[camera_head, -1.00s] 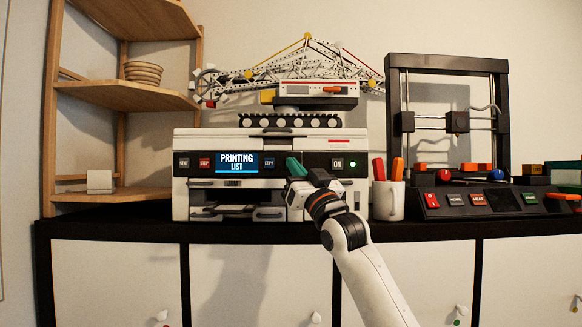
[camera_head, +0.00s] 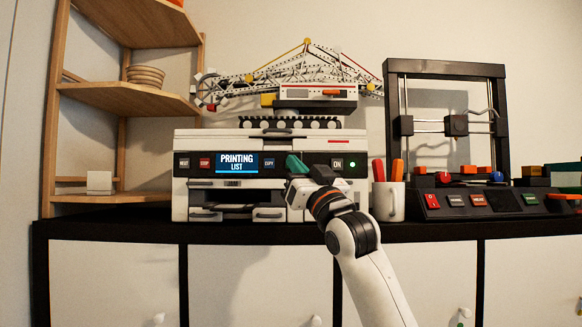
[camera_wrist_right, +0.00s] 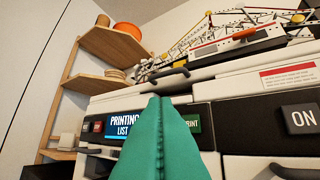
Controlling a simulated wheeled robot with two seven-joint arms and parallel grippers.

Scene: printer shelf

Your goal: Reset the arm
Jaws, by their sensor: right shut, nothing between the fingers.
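My right arm reaches up from the lower right in the head view. Its right gripper (camera_head: 294,162) has green fingers that are shut with nothing between them. The fingers are in front of the white and black printer (camera_head: 220,142), between its copy button (camera_head: 268,163) and its ON button (camera_head: 337,163). The printer's blue screen (camera_head: 237,162) reads "PRINTING LIST". In the right wrist view the closed green fingers (camera_wrist_right: 157,102) partly cover a green print button (camera_wrist_right: 192,123). Whether they touch the panel cannot be told. My left gripper is not in view.
A toy crane (camera_head: 315,92) stands on the printer. A pen cup (camera_head: 388,201) and a black 3D printer frame (camera_head: 446,68) stand to the right. A wooden shelf (camera_head: 128,97) is at left. The black cabinet top (camera_head: 110,226) runs beneath.

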